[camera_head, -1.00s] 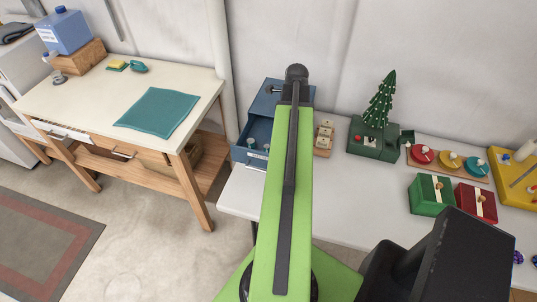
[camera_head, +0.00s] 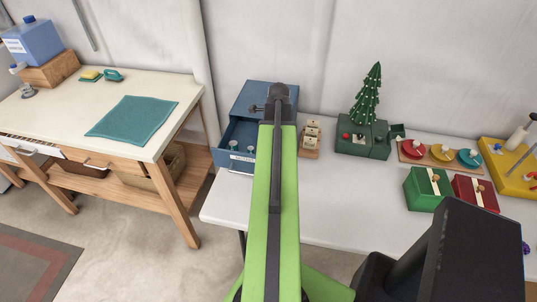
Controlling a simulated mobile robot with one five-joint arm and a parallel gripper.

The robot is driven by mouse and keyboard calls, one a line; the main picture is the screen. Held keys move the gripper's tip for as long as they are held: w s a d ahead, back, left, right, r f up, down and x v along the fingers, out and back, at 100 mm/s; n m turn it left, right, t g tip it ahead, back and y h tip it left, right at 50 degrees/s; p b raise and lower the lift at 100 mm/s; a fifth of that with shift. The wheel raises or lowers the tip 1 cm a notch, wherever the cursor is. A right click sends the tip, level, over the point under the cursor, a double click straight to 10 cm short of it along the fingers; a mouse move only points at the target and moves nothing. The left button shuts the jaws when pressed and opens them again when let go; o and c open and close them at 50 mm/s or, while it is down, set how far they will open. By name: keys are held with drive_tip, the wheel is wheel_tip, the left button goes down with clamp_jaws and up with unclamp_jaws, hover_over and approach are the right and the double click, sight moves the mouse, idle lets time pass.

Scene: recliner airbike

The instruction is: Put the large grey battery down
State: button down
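I cannot make out a large grey battery for certain. The open drawer (camera_head: 240,164) of the blue cabinet (camera_head: 262,94) holds small upright grey pieces (camera_head: 234,146), which I cannot identify surely. A label on the drawer front is too small to read. My green arm reaches up the middle of the view, and its dark end joint overlaps the cabinet's right side. My gripper's fingers do not show, so neither their opening nor anything held can be seen.
The white table (camera_head: 340,195) is clear in front of the cabinet. A small tree on a green box (camera_head: 362,140), colored discs (camera_head: 442,153) and a green box (camera_head: 428,188) stand to the right. A wooden bench (camera_head: 66,100) with a teal cloth (camera_head: 132,120) stands left.

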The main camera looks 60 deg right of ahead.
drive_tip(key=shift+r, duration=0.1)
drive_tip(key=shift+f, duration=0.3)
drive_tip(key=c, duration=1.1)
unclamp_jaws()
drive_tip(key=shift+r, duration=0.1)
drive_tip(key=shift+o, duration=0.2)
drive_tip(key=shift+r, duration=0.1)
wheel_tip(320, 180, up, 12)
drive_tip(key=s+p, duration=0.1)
drive_tip(key=p, duration=1.1)
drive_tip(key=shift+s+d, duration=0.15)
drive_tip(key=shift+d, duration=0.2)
